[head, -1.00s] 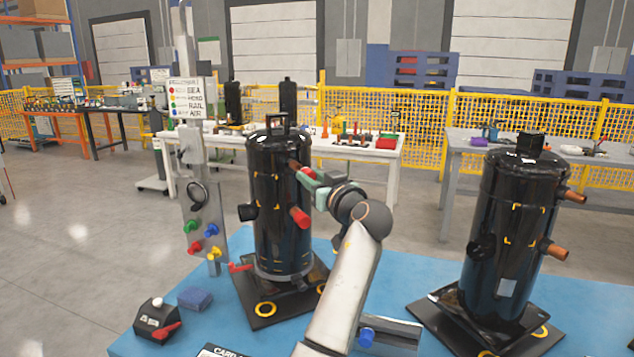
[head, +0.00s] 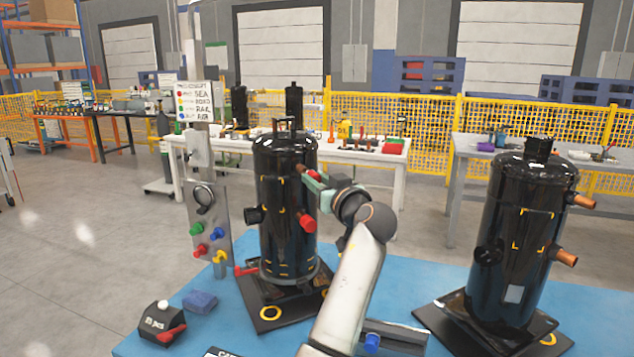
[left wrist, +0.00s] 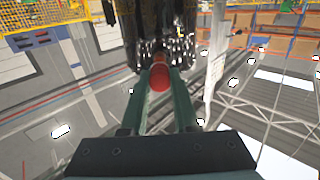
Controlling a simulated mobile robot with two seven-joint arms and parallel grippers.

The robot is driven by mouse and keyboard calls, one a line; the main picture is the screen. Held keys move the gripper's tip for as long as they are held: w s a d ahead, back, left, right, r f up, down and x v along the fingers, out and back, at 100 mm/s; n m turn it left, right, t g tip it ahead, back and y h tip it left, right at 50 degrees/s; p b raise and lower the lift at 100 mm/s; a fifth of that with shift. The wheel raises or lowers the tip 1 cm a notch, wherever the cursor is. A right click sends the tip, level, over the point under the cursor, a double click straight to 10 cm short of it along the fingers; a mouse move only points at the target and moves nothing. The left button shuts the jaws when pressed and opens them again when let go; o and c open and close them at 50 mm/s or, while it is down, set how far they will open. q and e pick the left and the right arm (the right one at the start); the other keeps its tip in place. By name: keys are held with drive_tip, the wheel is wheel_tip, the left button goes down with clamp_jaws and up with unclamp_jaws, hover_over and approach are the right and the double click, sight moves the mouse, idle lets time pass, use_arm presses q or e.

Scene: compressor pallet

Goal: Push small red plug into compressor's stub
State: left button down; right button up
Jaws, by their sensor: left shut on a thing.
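The black compressor (head: 287,190) stands upright on the left of the blue pallet top. Its upper copper stub (head: 301,168) points right, toward my left gripper. My left gripper (head: 314,177) has pale green fingers shut on the small red plug (head: 315,174). The plug is in line with the stub and at its end; I cannot tell whether it touches or has entered. A larger red plug (head: 307,223) covers the lower stub. My right gripper is out of view.
A second black compressor (head: 525,235) with two bare copper stubs stands at right. A grey panel (head: 208,225) with coloured knobs stands left of the first compressor. A black box (head: 162,322) and a blue block (head: 200,301) lie on the blue surface (head: 185,340).

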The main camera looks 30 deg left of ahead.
use_arm(q)
drive_tip(key=shift+b, duration=0.3)
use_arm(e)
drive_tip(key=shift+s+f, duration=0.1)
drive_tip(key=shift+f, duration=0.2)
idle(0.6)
use_arm(q)
drive_tip(key=shift+a, duration=0.15)
idle(0.4)
drive_tip(key=shift+x, duration=1.3)
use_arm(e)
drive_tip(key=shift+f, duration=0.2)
use_arm(q)
drive_tip(key=shift+w, duration=0.1)
drive_tip(key=c, duration=0.6)
unclamp_jaws()
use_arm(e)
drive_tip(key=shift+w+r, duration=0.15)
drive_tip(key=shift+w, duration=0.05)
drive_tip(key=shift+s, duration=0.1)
use_arm(q)
drive_tip(key=b+v, duration=0.1)
drive_tip(key=v, duration=1.1)
drive_tip(key=shift+s+d+b, duration=0.25)
drive_tip(key=shift+b, duration=0.05)
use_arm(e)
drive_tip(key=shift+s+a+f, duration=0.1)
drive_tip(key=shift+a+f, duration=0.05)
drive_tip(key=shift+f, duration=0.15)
